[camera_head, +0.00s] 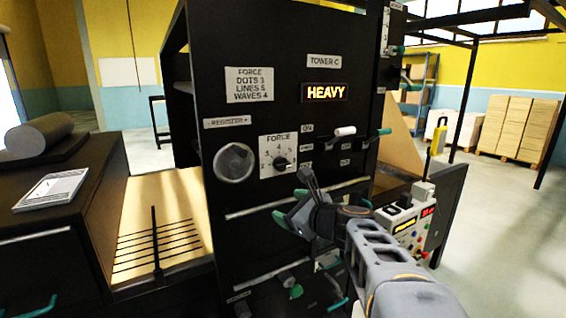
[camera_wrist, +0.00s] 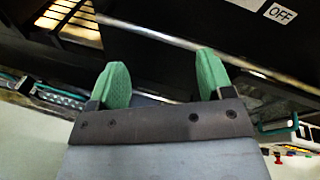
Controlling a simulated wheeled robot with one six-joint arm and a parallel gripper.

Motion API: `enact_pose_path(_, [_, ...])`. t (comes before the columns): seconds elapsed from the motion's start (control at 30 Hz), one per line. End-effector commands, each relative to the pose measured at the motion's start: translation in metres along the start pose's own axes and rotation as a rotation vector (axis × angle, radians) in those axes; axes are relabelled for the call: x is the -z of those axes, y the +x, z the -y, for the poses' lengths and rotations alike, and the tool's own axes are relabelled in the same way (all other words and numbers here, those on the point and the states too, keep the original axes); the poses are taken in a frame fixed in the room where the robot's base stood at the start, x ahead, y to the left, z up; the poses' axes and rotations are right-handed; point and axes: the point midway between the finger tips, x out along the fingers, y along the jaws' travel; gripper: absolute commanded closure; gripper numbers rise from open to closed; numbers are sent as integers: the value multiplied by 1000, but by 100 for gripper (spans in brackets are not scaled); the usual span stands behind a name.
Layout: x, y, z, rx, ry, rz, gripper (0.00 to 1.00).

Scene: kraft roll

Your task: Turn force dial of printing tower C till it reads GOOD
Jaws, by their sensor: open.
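Printing tower C (camera_head: 225,105) is a tall black cabinet in the middle of the head view, labelled "TOWER C" (camera_head: 324,61). Its lit display (camera_head: 325,92) reads "HEAVY". The force dial (camera_head: 280,163) is a dark knob on a white plate marked "FORCE" with a numbered scale. A sign (camera_head: 249,84) reads "FORCE DOTS 3 LINES 5 WAVES 4". My gripper (camera_head: 290,207) is just below and right of the dial, apart from it. In the wrist view my gripper (camera_wrist: 163,82) has two green fingertips spread open with nothing between them. The dial does not show in the wrist view.
A round register dial (camera_head: 235,162) sits left of the force dial. A white-handled lever (camera_head: 344,131) sticks out to its right. A horizontal bar (camera_head: 290,199) crosses the panel below. A control box (camera_head: 408,215) stands right of my arm. Printed paper (camera_head: 150,190) lies at left.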

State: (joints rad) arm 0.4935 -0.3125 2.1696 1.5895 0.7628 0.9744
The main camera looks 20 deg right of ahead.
Motion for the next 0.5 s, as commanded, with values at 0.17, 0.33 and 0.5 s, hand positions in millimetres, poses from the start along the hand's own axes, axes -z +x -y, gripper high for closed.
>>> enact_pose_path(0.17, [-15, -10, 52, 154, 286, 104, 27])
enact_pose_path(0.33, [-21, -7, 72, 203, 392, 153, 27])
enact_pose_path(0.5, [-25, 18, 79, 205, 404, 157, 27])
